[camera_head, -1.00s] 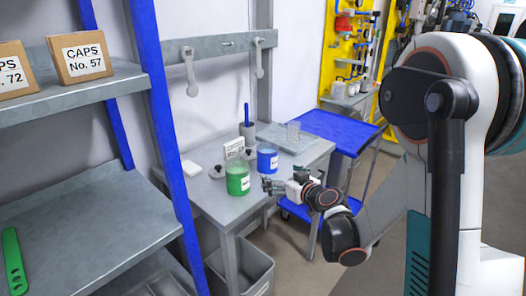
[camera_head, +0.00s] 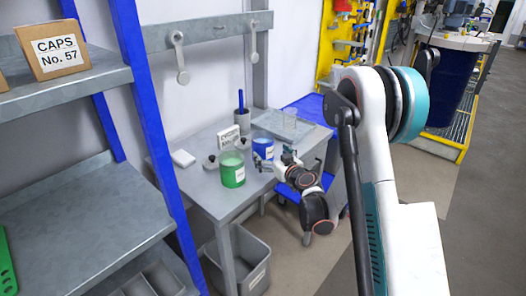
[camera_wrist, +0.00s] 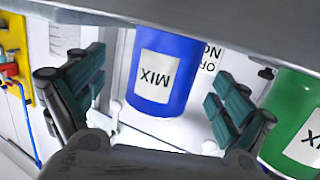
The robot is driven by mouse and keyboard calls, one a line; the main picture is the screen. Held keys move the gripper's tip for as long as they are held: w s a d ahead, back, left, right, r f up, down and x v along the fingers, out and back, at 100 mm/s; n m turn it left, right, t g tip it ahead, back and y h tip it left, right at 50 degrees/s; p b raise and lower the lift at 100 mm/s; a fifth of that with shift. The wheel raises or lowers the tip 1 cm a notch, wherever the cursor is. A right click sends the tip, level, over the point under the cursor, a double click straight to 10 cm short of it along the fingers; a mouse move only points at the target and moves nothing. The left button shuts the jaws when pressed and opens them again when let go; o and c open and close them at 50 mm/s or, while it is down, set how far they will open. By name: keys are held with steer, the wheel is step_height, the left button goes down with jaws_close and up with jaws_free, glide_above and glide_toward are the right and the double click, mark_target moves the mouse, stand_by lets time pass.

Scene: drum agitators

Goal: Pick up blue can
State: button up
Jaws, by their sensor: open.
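The blue can (camera_head: 263,148) stands on the grey table, right of and slightly behind the green can (camera_head: 232,170). In the wrist view the blue can (camera_wrist: 165,70) has a white label reading MIX and lies ahead, between the two open fingers of my gripper (camera_wrist: 160,105). No finger visibly touches it. The green can (camera_wrist: 297,120) is at the right, outside the right finger. In the head view my gripper (camera_head: 283,162) is at the table's right side, next to the blue can and partly covering it.
The grey table (camera_head: 205,190) also holds a white sign (camera_head: 228,136), a pen holder (camera_head: 241,115) and a clear beaker (camera_head: 289,120) on a tray. A blue cart (camera_head: 312,108) stands behind right. A grey bin (camera_head: 243,262) is below the table.

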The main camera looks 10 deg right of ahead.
steer(key=shift+a+b+x, duration=0.2)
steer(key=shift+b+x, duration=0.3)
steer(key=shift+x, duration=0.95)
steer(key=shift+a+b+x, duration=0.15)
steer(key=shift+b+x, duration=0.35)
steer(key=shift+x, duration=0.9)
steer(key=shift+s, duration=0.15)
steer(key=c, duration=1.5)
